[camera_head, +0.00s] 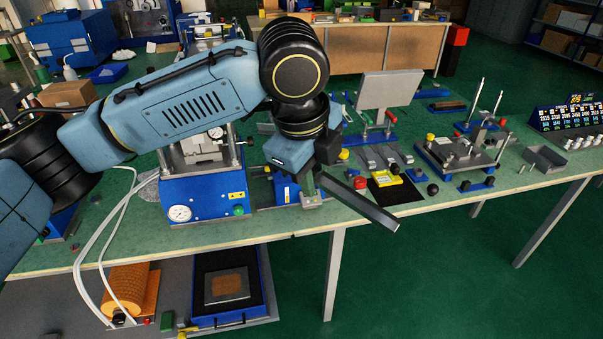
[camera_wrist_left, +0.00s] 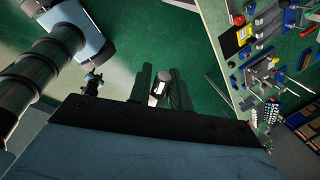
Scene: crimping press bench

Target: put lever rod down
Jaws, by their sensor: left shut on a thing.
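The lever rod (camera_head: 362,204) is a dark straight bar. My left gripper (camera_head: 316,186) is shut on it near one end, above the front edge of the bench. The rod slants down to the right, and its light square end hangs out past the bench edge. In the left wrist view, the rod (camera_wrist_left: 157,90) shows end-on between the two fingers of my left gripper (camera_wrist_left: 158,86), with green floor behind it. The rod's gripped end is hidden by the gripper.
The green bench (camera_head: 290,235) holds a blue press with a gauge (camera_head: 205,190) left of the gripper. A black mat (camera_head: 397,193), a yellow block (camera_head: 387,178) and a metal fixture (camera_head: 455,152) lie to the right. A blue-framed tray (camera_head: 228,290) sits below. Bare bench top shows along the front.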

